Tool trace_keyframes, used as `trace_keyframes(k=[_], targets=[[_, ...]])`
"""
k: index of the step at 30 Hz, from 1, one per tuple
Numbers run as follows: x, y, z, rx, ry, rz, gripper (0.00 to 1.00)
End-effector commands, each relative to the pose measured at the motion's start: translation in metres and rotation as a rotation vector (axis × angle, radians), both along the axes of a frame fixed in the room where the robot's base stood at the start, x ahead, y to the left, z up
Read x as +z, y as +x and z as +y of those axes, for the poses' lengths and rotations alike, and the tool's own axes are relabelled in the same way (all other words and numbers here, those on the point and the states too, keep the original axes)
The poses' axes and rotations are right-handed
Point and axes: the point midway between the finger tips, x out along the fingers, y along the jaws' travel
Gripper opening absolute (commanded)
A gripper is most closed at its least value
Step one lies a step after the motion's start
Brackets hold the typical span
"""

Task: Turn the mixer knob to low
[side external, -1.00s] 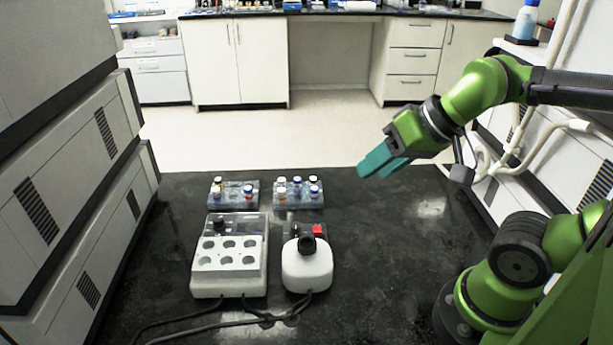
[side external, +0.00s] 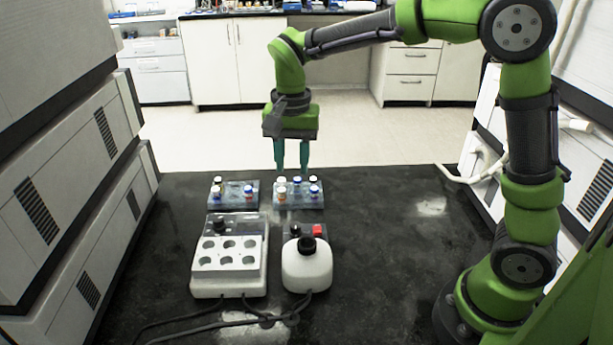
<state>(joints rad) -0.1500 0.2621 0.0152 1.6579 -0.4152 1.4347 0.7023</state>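The mixer (side external: 308,272) is a small white rounded device with a black cup on top, on the dark bench. Its black knob (side external: 295,230) sits on a dark panel behind the cup, beside a red switch (side external: 317,230). The knob's setting is too small to read. My gripper (side external: 292,172) points straight down, behind the mixer in the picture and over the back of the right vial rack. Its two teal fingers are apart with nothing between them. It is clear of the knob.
A right vial rack (side external: 298,203) stands behind the mixer, and a left vial rack (side external: 233,204) beside it. A white block with round wells (side external: 229,284) stands left of the mixer. Black cables (side external: 215,326) run along the front. The bench right of the mixer is free.

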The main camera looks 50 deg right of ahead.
Motion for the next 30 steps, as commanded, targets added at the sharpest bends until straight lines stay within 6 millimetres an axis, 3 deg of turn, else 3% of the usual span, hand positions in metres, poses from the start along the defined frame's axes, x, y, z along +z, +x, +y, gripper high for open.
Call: trace_keyframes(k=[2, 8, 24, 30], targets=[[0.007, 0.0, -0.001, -0.067, -0.003, 0.002, 0.37], [-0.008, -0.003, -0.001, -0.102, -0.004, 0.015, 0.37], [-0.121, -0.004, -0.002, -0.101, -0.002, 0.016, 0.37], [-0.151, -0.004, -0.001, -0.099, -0.002, 0.014, 0.37]])
